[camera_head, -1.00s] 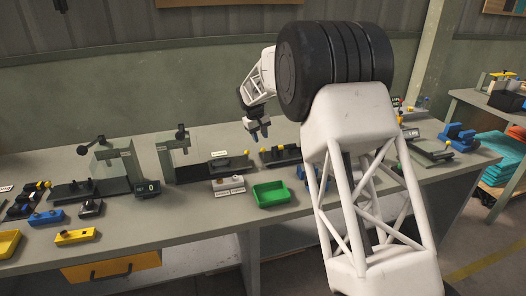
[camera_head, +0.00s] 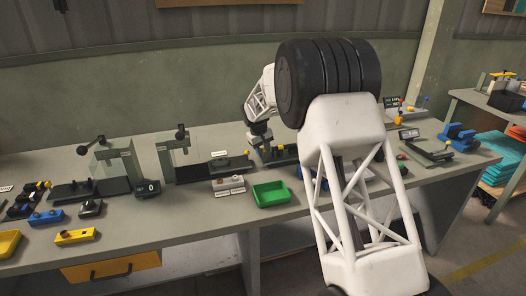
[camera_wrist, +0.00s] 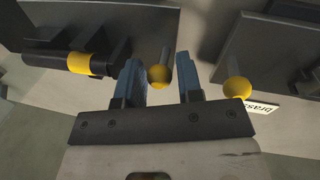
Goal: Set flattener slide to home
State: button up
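A yellow ball knob (camera_wrist: 160,77) on a thin grey rod shows between my fingers in the wrist view. No readable label there names the flattener slide, so I cannot tell if this knob belongs to it. My gripper (camera_wrist: 160,82) is open, with one blue finger on each side of the knob and a gap to both. How deep the knob sits between the fingers is unclear. In the head view my gripper (camera_head: 264,151) is low over the back of the bench, at a dark fixture (camera_head: 284,156); its fingertips are hard to make out.
A second yellow knob (camera_wrist: 237,88) is close to the right finger, near a white label (camera_wrist: 262,106). A dark cylinder with a yellow band (camera_wrist: 78,63) is at left. A green tray (camera_head: 270,194) and a grey labelled block (camera_head: 228,186) stand in front on the bench.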

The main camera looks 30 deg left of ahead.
aim_at(293, 144)
jog(key=shift+f, duration=0.2)
jog(key=shift+c, duration=0.2)
grip_shut()
jog(key=w+d, duration=0.9)
jog(key=shift+w+d, duration=0.3)
jog(key=shift+w, duration=0.05)
jog(key=shift+o, duration=0.2)
grip_release()
jog(key=shift+s+a+r, duration=0.15)
jog(key=shift+s+r, duration=0.05)
jog(key=shift+r, duration=1.1)
jog(key=shift+s+a+r, duration=0.1)
jog(key=shift+s+r, duration=0.1)
jog(key=shift+r, duration=1.05)
jog(key=shift+s+a+r, duration=0.15)
jog(key=shift+s+r, duration=0.05)
jog(key=shift+r, duration=1.1)
